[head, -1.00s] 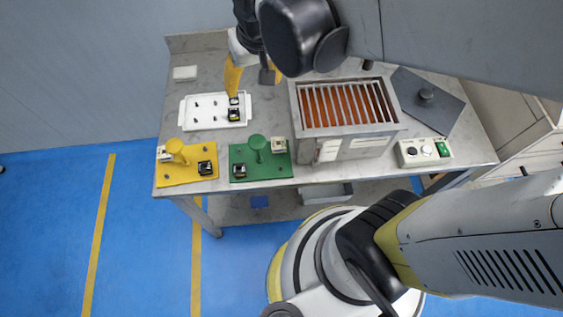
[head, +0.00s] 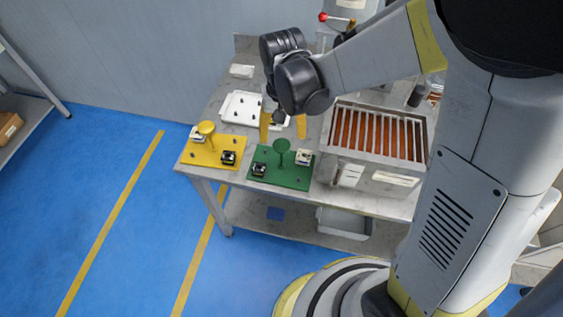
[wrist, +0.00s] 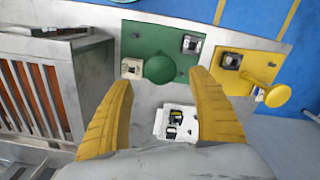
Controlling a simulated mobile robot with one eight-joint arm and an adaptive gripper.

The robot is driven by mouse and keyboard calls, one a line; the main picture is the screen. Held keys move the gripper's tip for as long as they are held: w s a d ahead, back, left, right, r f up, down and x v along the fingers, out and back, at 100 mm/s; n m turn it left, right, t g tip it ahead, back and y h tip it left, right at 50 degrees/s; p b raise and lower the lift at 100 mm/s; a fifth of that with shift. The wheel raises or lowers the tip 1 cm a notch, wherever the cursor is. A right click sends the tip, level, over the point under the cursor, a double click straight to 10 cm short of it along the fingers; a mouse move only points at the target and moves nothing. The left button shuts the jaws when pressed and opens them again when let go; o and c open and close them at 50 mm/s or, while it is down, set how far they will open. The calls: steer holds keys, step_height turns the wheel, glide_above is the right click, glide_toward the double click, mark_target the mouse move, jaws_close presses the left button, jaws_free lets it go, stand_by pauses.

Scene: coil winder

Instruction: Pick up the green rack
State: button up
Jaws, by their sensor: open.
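The green rack (head: 281,168) is a flat green plate with a round-topped post in its middle. It lies at the table's front edge, with a dark-topped part at its left and a pale part at its right. In the wrist view the green rack (wrist: 170,45) lies beyond my fingertips, its round knob showing between them. My gripper (head: 283,122) has yellow fingers, spread open and empty, above the table just behind the rack. It also shows in the wrist view (wrist: 163,76). No contact with the rack is visible.
A yellow rack (head: 212,152) with its own post stands close to the left. A white tray (head: 241,108) lies behind. A metal box with orange slots (head: 376,136) stands close to the right. A grey bin (head: 343,223) is on the lower shelf.

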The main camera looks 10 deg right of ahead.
mark_target(282, 144)
steer(key=f+b, duration=0.1)
steer(key=f, duration=0.2)
steer(key=f+b, duration=0.1)
steer(key=shift+s+a+f+b, duration=0.15)
steer(key=shift+s+f+b, duration=0.15)
steer(key=shift+f, duration=0.1)
jaws_close()
steer(key=shift+r, duration=0.1)
